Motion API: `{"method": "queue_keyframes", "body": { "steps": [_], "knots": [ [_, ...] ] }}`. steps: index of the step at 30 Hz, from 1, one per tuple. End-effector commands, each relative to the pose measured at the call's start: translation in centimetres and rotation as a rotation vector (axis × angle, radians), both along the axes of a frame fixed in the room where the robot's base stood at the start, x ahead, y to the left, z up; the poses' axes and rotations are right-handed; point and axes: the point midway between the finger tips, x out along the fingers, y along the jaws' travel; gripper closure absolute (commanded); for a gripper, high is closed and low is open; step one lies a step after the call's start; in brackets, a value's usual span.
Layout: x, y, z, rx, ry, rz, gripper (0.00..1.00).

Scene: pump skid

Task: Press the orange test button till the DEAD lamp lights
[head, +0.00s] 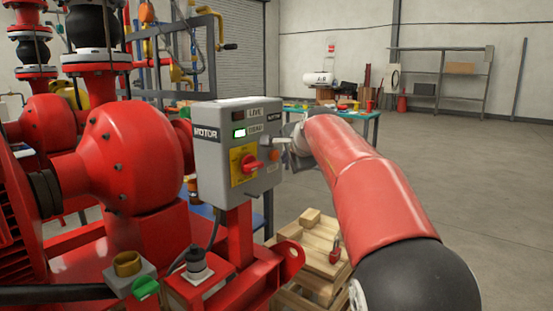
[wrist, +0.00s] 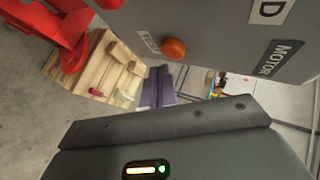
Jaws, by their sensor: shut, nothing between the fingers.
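The orange test button (head: 274,155) is on the right side of a grey control box (head: 212,165). In the wrist view the orange button (wrist: 173,49) stands out from the grey box face, beside a small label. On the box front, the upper lamp (head: 238,116) is dark and the lower lamp (head: 239,133) glows pale green. I cannot read clearly which lamp is labelled DEAD. My gripper (head: 283,143) is shut and empty, close to the box's right side near the button. In the wrist view a gap shows between the button and the dark grey body below.
A red rotary switch (head: 251,164) on a yellow plate is on the box front. Red pump bodies (head: 135,155) fill the left. Wooden blocks (head: 318,245) with a red padlock (head: 335,249) lie below my arm. The floor at right is clear.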

Motion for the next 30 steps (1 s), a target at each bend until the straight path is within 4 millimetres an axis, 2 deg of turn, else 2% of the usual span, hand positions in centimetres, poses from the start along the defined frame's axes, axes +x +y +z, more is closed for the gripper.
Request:
{"method": "queue_keyframes", "body": {
  "steps": [10, 24, 30],
  "knots": [
    [-0.2, -0.3, -0.1, 0.0, 0.001, -0.001, 1.0],
    [-2.8, -3.7, -0.2, -0.001, 0.001, -0.002, 1.0],
    [-3.1, -4.0, 0.0, -0.001, 0.001, -0.001, 1.0]
  ]
}}
